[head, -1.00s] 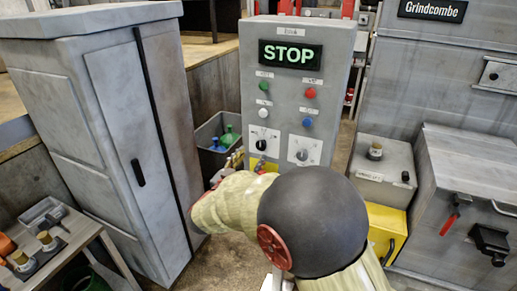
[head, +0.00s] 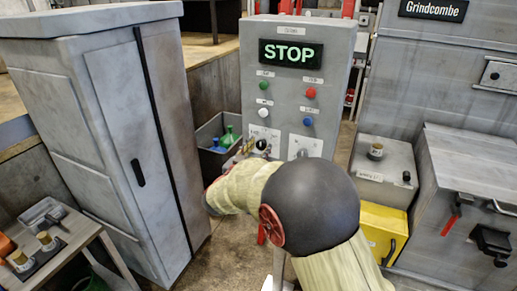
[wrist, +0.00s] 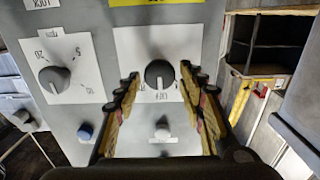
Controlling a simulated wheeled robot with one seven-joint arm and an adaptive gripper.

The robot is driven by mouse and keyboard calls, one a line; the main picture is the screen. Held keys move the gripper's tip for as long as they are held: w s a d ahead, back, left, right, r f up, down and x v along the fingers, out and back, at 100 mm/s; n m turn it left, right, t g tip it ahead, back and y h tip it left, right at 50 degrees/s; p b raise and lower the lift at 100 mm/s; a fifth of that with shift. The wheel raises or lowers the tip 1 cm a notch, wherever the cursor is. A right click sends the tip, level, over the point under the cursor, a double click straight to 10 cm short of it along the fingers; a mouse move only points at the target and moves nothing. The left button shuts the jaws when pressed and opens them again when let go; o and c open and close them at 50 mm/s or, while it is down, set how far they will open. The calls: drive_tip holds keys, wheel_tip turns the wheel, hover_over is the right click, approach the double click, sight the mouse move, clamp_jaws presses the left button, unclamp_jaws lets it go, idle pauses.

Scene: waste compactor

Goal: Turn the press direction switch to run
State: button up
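The grey control panel (head: 340,85) stands ahead with a lit STOP display (head: 290,54). On its lower left is a dark rotary switch (head: 262,145) on a white plate. In the upside-down wrist view this switch (wrist: 159,74) sits between the fingertips, with a pale mark toward the label that reads like OFF. My gripper (wrist: 160,84) is open, one yellow-and-black finger on each side, with gaps to the knob. My arm partly hides the panel's lower part in the head view.
A second, grey knob (wrist: 54,79) with a number scale is beside the switch. A white button (head: 262,113), blue button (head: 307,121), green button (head: 263,86) and red button (head: 311,93) are above. A tall grey cabinet (head: 90,130) stands left; a bin (head: 212,165) stands between.

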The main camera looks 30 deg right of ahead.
drive_tip(key=c, duration=0.8)
drive_tip(key=shift+m+b, duration=0.35)
drive_tip(key=shift+m, duration=0.05)
drive_tip(key=m+b, duration=0.4)
drive_tip(key=shift+s+f, duration=0.1)
drive_tip(key=shift+f, duration=0.1)
drive_tip(key=m+b, duration=0.3)
drive_tip(key=m, duration=0.2)
drive_tip(key=shift+b, duration=0.4)
drive_tip(key=shift+r, duration=0.1)
drive_tip(key=o, duration=1)
drive_tip(key=shift+o, duration=0.6)
